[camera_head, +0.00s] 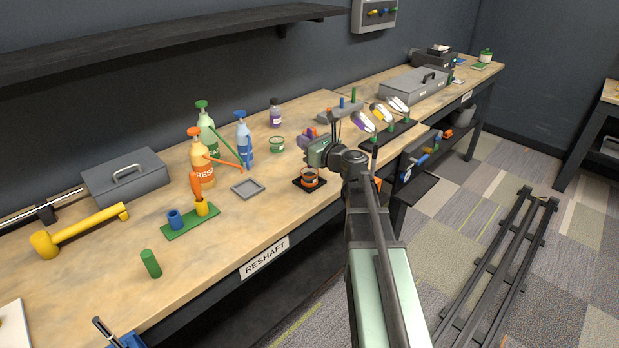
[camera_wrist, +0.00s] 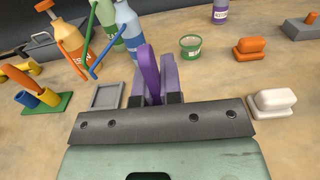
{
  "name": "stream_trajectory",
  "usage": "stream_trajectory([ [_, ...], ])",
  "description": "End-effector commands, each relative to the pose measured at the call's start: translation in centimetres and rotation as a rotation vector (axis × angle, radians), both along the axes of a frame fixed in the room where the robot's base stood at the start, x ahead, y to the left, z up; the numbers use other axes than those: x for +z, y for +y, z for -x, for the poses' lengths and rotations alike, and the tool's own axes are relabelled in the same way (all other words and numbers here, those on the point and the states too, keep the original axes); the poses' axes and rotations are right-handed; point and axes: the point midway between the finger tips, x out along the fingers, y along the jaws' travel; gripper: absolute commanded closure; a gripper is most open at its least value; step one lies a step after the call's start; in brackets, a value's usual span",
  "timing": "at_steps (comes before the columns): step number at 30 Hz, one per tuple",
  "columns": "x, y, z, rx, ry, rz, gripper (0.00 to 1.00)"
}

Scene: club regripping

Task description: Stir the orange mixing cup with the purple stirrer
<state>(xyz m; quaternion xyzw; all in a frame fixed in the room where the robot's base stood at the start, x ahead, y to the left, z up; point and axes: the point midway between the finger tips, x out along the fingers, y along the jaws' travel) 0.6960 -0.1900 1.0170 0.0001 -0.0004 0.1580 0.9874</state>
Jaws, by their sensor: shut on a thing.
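The orange mixing cup (camera_head: 309,181) stands on a small black mat (camera_head: 300,186) near the bench's front edge, with dark contents inside. My gripper (camera_head: 314,153) is right above it. In the wrist view my gripper (camera_wrist: 156,88) is shut on the purple stirrer (camera_wrist: 149,70), which stands up between the fingers, slightly tilted. A bit of the purple stirrer (camera_head: 309,132) shows above my gripper in the head view. The stirrer's lower end is hidden, so I cannot tell how deep it reaches into the cup. The cup is hidden in the wrist view.
A grey square tray (camera_head: 248,188) lies left of the cup. Orange (camera_head: 200,160), green (camera_head: 207,130) and blue (camera_head: 243,140) bottles stand behind it. A green tin (camera_head: 277,144) is behind the cup. A green holder (camera_head: 190,222) stands farther left. A white block (camera_wrist: 276,102) is at the wrist view's right.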

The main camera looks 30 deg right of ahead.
Motion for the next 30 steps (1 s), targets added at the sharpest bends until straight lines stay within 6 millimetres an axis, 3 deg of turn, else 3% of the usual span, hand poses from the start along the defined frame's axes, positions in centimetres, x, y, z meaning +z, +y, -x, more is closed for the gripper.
stream_trajectory([
  [14, 0.2, 0.0, 0.0, 0.000, 0.000, 0.000, 1.00],
  [24, 4.2, 0.0, 0.0, 0.000, 0.000, 0.000, 1.00],
  [30, 4.0, 0.0, 0.0, 0.000, 0.000, 0.000, 1.00],
])
